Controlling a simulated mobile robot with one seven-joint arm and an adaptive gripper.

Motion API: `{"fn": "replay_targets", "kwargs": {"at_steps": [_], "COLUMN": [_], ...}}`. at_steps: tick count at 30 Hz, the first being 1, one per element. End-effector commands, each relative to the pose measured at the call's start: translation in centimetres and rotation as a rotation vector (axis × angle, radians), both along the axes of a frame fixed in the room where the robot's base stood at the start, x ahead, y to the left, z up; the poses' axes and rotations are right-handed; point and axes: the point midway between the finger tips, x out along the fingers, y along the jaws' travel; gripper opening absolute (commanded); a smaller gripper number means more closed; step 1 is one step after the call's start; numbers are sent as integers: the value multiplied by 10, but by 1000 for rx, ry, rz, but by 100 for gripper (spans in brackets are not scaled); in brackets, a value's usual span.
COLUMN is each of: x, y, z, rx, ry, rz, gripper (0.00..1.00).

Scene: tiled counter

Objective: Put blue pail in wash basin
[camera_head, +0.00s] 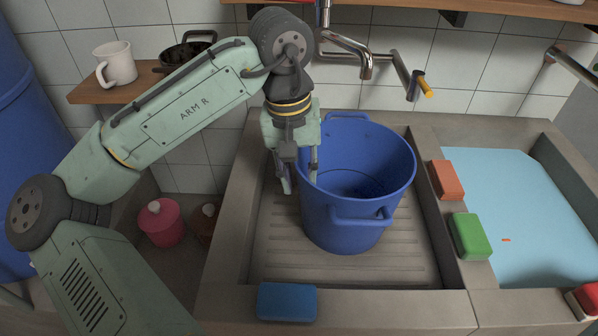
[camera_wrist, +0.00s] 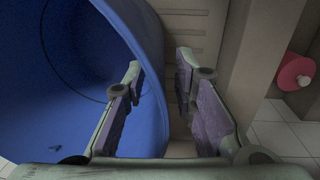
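The blue pail (camera_head: 345,215) stands upright in the left basin (camera_head: 285,255), which has a ribbed floor. The right basin (camera_head: 520,200) holds light blue water. My gripper (camera_head: 300,183) points down at the pail's left rim. In the wrist view, its fingers (camera_wrist: 160,62) are apart, one over the pail's inside and one outside its wall. The pail's wall (camera_wrist: 152,100) passes between them, and I see a gap on the outer side. The pail's inside (camera_wrist: 60,80) looks empty apart from a small dark mark. The gripper hides part of the rim.
An orange sponge (camera_head: 446,180) and a green sponge (camera_head: 470,236) lie on the divider between basins. A blue sponge (camera_head: 287,302) lies on the front ledge. A faucet (camera_head: 350,50) hangs behind the pail. A shelf (camera_head: 125,92) holds a white mug (camera_head: 116,64) and a dark pot (camera_head: 187,52).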

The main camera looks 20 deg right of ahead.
Motion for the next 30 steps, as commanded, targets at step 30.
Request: {"fn": "replay_targets", "kwargs": {"at_steps": [30], "x": [5], "y": [11], "z": [122], "rx": [0], "ry": [0], "rz": [0], "gripper": [25]}}
